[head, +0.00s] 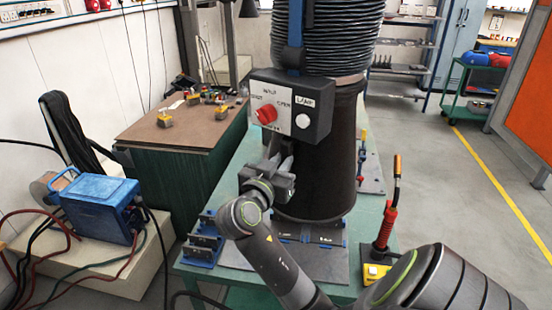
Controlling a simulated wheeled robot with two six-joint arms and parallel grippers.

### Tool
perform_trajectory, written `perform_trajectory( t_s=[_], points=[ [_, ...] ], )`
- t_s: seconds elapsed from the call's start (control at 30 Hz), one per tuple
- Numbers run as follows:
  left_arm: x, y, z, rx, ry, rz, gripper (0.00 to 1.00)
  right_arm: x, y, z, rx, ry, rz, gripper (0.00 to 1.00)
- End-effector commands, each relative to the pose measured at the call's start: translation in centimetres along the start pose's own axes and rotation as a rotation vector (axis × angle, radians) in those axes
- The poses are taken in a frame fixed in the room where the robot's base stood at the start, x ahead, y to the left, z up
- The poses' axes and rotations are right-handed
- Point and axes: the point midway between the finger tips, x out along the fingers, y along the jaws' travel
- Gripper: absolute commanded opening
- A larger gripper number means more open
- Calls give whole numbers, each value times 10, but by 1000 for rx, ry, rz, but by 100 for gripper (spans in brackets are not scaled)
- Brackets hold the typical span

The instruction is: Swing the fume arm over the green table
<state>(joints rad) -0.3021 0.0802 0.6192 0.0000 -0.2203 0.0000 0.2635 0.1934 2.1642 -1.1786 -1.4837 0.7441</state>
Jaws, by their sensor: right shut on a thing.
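The fume arm's black hood (325,160) hangs below a ribbed grey hose (330,35). A grey control box (312,108) with a red knob (266,114) and a lamp button is on its front. In this view the hood overlaps the green table (222,188); I cannot tell the gap beneath it. My right gripper (276,155) is just below the box, shut on a part of the fume arm. The gripped part is mostly hidden by the fingers. My left gripper is out of view.
A torch (387,225) with a red grip stands at the table's right. Blue clamps (203,243) sit at its left front. A brown-topped bench (175,125) and a blue welding machine (98,205) are to the left. Open floor (450,190) lies right.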

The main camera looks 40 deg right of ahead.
Motion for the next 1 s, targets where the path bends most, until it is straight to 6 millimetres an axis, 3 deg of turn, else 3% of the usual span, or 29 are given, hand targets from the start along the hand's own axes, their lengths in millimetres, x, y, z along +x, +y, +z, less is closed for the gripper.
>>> perform_trajectory(
  t_s=[0.37, 0.4, 0.57, 1.0],
  points=[
    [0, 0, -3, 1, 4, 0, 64, -1, 1, 1, 1, -3, -1, 0],
    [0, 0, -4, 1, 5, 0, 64, -1, 1, 1, 1, -3, -1, 17],
    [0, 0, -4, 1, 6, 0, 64, -1, 1, 0, 1, -1, 0, 36],
    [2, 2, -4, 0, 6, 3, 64, -1, -3, -1, 3, 1, -5, 36]
  ],
)
